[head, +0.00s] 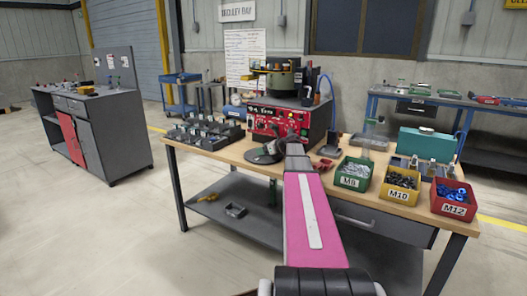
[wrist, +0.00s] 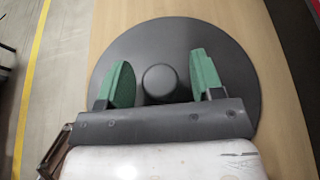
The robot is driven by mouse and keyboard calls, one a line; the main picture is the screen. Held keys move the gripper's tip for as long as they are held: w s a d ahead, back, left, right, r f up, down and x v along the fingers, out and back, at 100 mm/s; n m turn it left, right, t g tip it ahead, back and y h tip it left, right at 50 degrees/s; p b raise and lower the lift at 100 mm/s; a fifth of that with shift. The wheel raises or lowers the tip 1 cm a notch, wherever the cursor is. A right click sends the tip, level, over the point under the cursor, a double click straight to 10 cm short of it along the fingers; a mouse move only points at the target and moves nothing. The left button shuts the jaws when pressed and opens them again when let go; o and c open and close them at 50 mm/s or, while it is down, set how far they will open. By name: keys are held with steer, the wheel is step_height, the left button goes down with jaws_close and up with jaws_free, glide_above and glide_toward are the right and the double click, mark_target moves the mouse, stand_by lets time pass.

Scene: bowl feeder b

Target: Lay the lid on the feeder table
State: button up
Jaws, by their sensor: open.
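The lid is a dark grey round disc with a round knob in its middle. In the wrist view the lid (wrist: 225,50) appears to lie flat on the wooden table top, its left rim close to the table edge. My gripper (wrist: 158,75) is open, with one green finger on each side of the knob (wrist: 160,81) and a gap on both sides. In the head view the lid (head: 256,157) shows at the front of the feeder table (head: 225,153), partly hidden by my gripper (head: 270,150). The feeder (head: 283,75) stands behind it on a red control box (head: 275,122).
A dark parts rack (head: 205,132) stands left of the lid. Green (head: 352,173), yellow (head: 400,186) and red (head: 454,200) bins of hardware line the right front. A small red part (head: 322,165) lies right of my gripper. Wood is bare around the lid's right side.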

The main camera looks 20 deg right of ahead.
steer(key=v, duration=1.2)
stand_by(1.3)
